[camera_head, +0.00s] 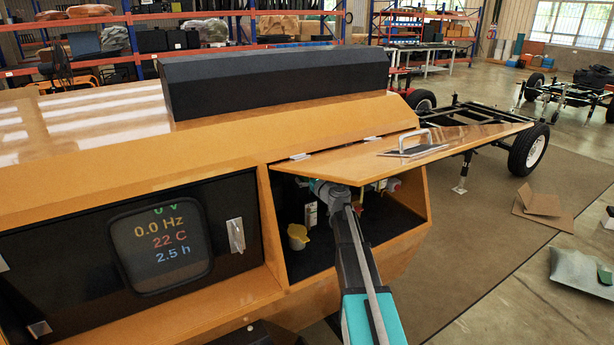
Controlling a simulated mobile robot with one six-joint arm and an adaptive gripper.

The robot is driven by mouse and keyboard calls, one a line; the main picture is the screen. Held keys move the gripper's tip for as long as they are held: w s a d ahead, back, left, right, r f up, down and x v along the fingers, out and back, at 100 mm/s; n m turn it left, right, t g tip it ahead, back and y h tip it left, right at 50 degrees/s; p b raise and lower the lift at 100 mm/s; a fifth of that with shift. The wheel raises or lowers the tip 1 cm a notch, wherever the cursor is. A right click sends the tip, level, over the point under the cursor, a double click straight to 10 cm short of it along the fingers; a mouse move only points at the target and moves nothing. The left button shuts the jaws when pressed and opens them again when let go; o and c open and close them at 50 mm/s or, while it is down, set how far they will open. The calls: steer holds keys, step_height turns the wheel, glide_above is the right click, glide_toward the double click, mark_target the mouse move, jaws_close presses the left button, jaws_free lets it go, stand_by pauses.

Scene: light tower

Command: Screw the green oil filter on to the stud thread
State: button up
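My arm (358,265) reaches from the bottom of the picture into the open compartment (428,205) on the side of the orange light tower. Its far joints (328,193) are just under the raised lid. My gripper is not visible; the arm and the lid hide that part of the compartment. I cannot make out the green oil filter or the stud thread.
The raised lid (480,138) with a handle covers the compartment from above. Inside stand a yellow cap or funnel (297,237) and a small red-and-white part (392,185). The display panel (162,245) is left of it. Cardboard (540,206) lies on the floor at right.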

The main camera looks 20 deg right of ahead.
steer(key=s+d, duration=0.2)
steer(key=s, duration=0.9)
steer(key=shift+s, duration=0.15)
steer(key=shift+s+d, duration=0.1)
stand_by(0.3)
